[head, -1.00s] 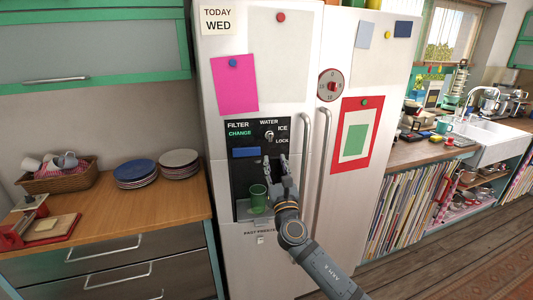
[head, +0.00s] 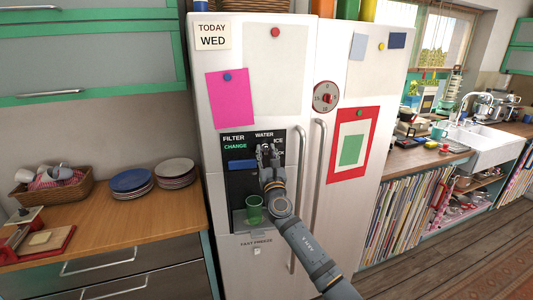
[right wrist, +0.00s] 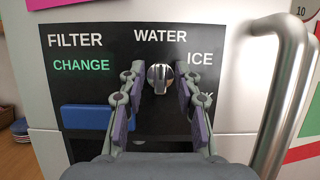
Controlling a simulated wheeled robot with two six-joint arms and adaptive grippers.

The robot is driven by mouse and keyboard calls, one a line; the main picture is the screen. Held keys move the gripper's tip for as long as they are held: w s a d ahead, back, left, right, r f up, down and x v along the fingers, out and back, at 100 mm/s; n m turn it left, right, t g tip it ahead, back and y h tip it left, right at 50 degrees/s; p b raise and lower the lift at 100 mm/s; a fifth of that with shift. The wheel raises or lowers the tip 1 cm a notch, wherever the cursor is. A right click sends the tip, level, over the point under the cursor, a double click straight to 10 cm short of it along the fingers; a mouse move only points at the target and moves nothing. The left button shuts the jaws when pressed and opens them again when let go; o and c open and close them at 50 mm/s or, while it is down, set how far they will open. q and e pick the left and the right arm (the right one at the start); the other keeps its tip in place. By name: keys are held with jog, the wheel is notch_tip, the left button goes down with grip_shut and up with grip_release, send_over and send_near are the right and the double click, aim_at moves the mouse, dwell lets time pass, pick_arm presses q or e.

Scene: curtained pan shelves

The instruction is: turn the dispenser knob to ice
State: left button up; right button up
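The dispenser knob (right wrist: 159,78) is a small silver dial on the black panel of the fridge door. In the right wrist view it sits below the WATER label, left of and below the ICE label. Its ridge looks near upright, towards WATER. My right gripper (head: 267,151) is at the panel. In the wrist view its fingers (right wrist: 160,84) are open, one on each side of the knob, with narrow gaps showing. In the head view the gripper hides the knob, and the LOCK label is partly covered. My left gripper is out of view.
A green cup (head: 254,210) stands in the dispenser recess below my gripper. A blue bar (right wrist: 86,118) is left of the knob. The vertical door handle (right wrist: 284,95) stands out close on the right. A wooden counter (head: 120,225) is at the left.

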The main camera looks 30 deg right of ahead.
grip_shut()
jog(key=shift+f+m, duration=0.1)
jog(key=shift+m, duration=0.2)
jog(key=m+h+b, duration=0.1)
jog(key=m, duration=0.1)
jog(key=shift+m+g, duration=0.3)
jog(key=shift+g, duration=0.1)
jog(key=m+g+h+b, duration=0.1)
jog(key=m, duration=0.1)
jog(key=m+h, duration=0.1)
jog(key=m, duration=0.2)
jog(key=shift+g+h+b, duration=0.3)
jog(key=shift+g+b, duration=0.05)
jog(key=shift+g, duration=0.05)
jog(key=m+g, duration=0.1)
jog(key=m, duration=0.1)
jog(key=m+h+b, duration=0.1)
jog(key=m, duration=0.1)
jog(key=shift+a+g, duration=0.1)
jog(key=shift+g, duration=0.3)
jog(key=shift+m+g, duration=0.7)
jog(key=shift+m, duration=1.2)
